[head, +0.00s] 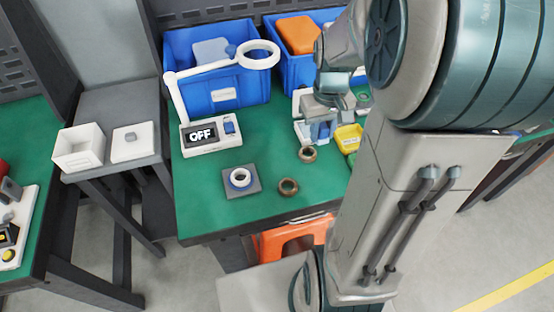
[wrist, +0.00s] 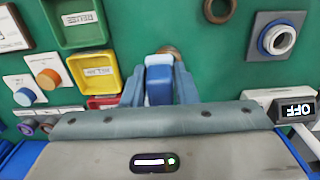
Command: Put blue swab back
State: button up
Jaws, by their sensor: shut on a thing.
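My gripper (wrist: 160,85) is shut on a blue block-like piece, seemingly the blue swab (wrist: 159,70), between its two blue fingers in the wrist view. In the head view my gripper (head: 320,132) is low over the green table, right of the middle, and it largely hides the held piece. A white holder with a round blue top (wrist: 25,97) stands at the left in the wrist view. A similar holder with an orange top (wrist: 47,78) is beside it. Whether my gripper touches the table is unclear.
A brown ring (head: 307,154) lies close to my gripper, and another ring (head: 288,186) lies nearer the front. A grey pad (head: 240,190) bears a white-and-blue ring. The OFF device (head: 210,135) stands left; blue bins (head: 215,88) stand behind. A yellow tray (wrist: 92,72) is near the gripper.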

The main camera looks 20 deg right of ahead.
send_over(277, 160)
notch_tip(277, 160, down, 6)
jog(key=shift+w+f, duration=0.1)
jog(key=shift+f, duration=2.15)
jog(key=shift+f, duration=0.1)
jog(key=shift+f, duration=0.15)
jog(key=o, duration=1)
jog(key=shift+o, duration=0.2)
jog(key=shift+r, duration=0.2)
notch_tip(277, 160, up, 12)
jog(key=p, duration=0.1)
jog(key=s+r+t, duration=0.1)
jog(key=s+r, duration=0.1)
jog(key=s, duration=0.4)
jog(key=s+r+t, duration=0.1)
jog(key=s+r, duration=0.2)
jog(key=s, duration=0.4)
jog(key=shift+s+t, duration=0.2)
jog(key=shift+t, duration=0.2)
